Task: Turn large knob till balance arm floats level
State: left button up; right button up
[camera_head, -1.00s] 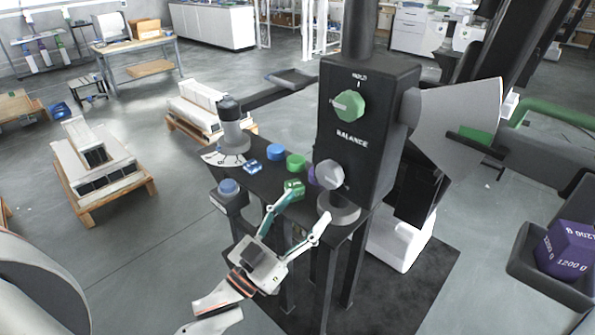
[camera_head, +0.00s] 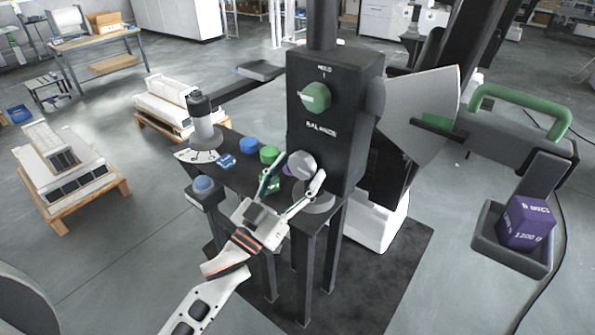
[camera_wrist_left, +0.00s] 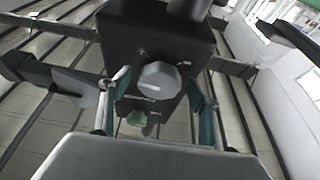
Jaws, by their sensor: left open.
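The large grey knob (camera_head: 301,165) is on the black column (camera_head: 312,130) below the word BALANCE. My left gripper (camera_head: 304,176) is open in front of it, and its fingers reach toward both sides of the knob. In the left wrist view the grey knob (camera_wrist_left: 159,80) sits between the spread fingers, with visible gaps. A green knob (camera_head: 316,97) marked HOLD is higher on the column. The balance arm (camera_head: 500,140) extends right, with a tray (camera_head: 488,248) and a purple 1200 g weight (camera_head: 527,222). Whether it is level is unclear. My right gripper is out of view.
A green handle (camera_head: 525,100) rises above the balance arm. A grey plate (camera_head: 418,105) stands right of the column. Pallets (camera_head: 70,200) with white blocks stand on the left floor.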

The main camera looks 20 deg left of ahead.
pick_arm(q)
jog(key=c, duration=1.1)
jog(key=shift+a+m+g+h+p, duration=0.15)
jog(key=shift+m+h+p, duration=0.25)
jog(key=shift+m, duration=0.55)
jog(key=shift+d+m+g+h+p, duration=0.2)
jog(key=shift+m+h, duration=0.3)
jog(key=shift+m, duration=0.45)
jog(key=o, duration=1.1)
jog(key=shift+a, duration=0.2)
jog(key=v, duration=1.2)
